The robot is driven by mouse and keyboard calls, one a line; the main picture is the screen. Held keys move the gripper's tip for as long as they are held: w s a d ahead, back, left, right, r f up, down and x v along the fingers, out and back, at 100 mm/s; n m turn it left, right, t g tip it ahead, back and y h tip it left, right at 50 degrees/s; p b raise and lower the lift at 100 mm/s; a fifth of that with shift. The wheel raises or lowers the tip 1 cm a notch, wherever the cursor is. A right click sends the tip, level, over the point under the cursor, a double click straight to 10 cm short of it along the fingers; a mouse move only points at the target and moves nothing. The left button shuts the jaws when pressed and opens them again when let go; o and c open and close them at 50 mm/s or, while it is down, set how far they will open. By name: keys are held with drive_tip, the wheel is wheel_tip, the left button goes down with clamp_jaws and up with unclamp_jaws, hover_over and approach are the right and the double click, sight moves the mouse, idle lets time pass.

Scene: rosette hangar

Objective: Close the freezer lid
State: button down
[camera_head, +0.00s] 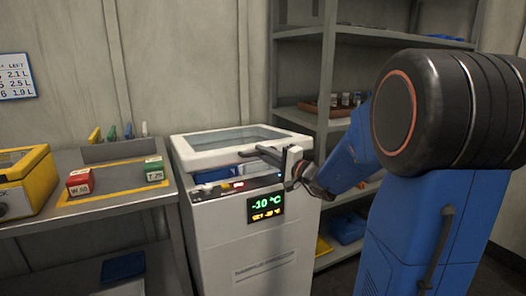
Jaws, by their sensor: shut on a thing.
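The white freezer (235,215) stands in the middle of the head view, its front display reading -10 °C. Its lid (185,156) has a white frame around a glass pane. The lid is low but slightly raised at the front, and a gap with blue contents (215,174) shows under its front edge. My gripper (282,158) is at the lid's front right, shut on what looks like the dark lid handle (258,152). The exact contact of the fingers is too small to see clearly.
A grey bench (100,212) at the left holds a red block (80,182), a green block (154,170) and a yellow case (25,180). Metal shelves (305,33) stand behind at the right. My blue arm fills the right side.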

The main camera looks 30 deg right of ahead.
drive_tip(key=c, duration=1.8)
unclamp_jaws()
drive_tip(key=shift+o, duration=0.2)
drive_tip(key=v, duration=1.7)
drive_tip(key=shift+s, duration=0.2)
drive_tip(key=shift+f, duration=0.1)
